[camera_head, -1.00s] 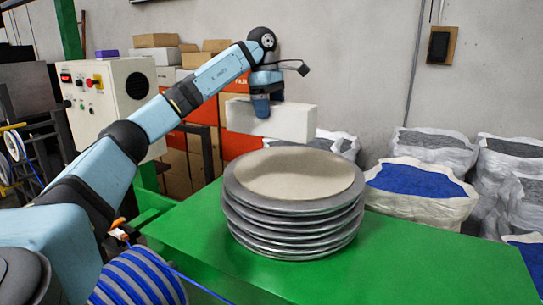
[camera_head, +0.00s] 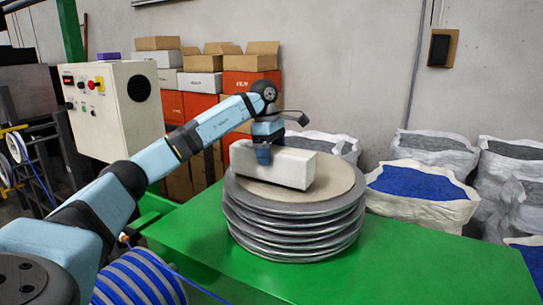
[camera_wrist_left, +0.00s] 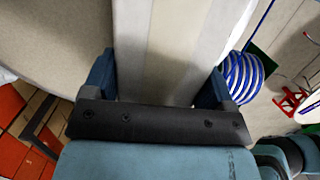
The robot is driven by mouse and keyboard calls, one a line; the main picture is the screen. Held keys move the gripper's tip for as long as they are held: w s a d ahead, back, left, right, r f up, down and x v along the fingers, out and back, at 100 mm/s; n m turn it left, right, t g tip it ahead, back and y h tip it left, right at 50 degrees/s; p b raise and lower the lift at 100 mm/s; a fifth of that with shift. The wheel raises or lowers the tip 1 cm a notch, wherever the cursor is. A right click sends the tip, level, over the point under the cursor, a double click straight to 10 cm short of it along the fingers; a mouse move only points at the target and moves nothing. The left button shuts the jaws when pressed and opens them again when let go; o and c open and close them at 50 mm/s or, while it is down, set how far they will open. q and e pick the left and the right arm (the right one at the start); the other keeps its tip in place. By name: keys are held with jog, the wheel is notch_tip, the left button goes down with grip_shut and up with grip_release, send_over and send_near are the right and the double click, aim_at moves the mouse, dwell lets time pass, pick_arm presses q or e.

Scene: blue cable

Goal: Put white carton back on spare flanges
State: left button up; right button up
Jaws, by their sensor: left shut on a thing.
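The white carton (camera_head: 290,166) is a long white box at the top of the stack of spare flanges (camera_head: 295,230). The flanges are grey discs with a round beige top (camera_head: 335,180). My left gripper (camera_head: 264,157) is shut on the carton from above, its fingers on both long sides. In the left wrist view the carton (camera_wrist_left: 180,50) lies between the two blue fingers (camera_wrist_left: 157,82). The carton is low over the beige top; I cannot tell whether it touches. My right gripper is not in view.
The stack stands on a green table (camera_head: 420,265) with free room to its right. Bags of blue and grey granules (camera_head: 415,180) stand behind. A control box (camera_head: 115,110) and stacked boxes (camera_head: 205,80) are at the back left. A blue cable spool (camera_head: 140,280) is in front.

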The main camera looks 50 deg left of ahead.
pick_arm(q)
jog(key=shift+a+f, duration=0.1)
jog(key=shift+f, duration=0.5)
jog(key=o, duration=1.5)
jog(key=shift+f, duration=0.1)
jog(key=shift+c, duration=0.2)
jog(key=r, duration=0.4)
jog(key=a+r, duration=0.1)
jog(key=r, duration=0.7)
jog(key=shift+s+a, duration=0.25)
jog(key=shift+s, duration=0.05)
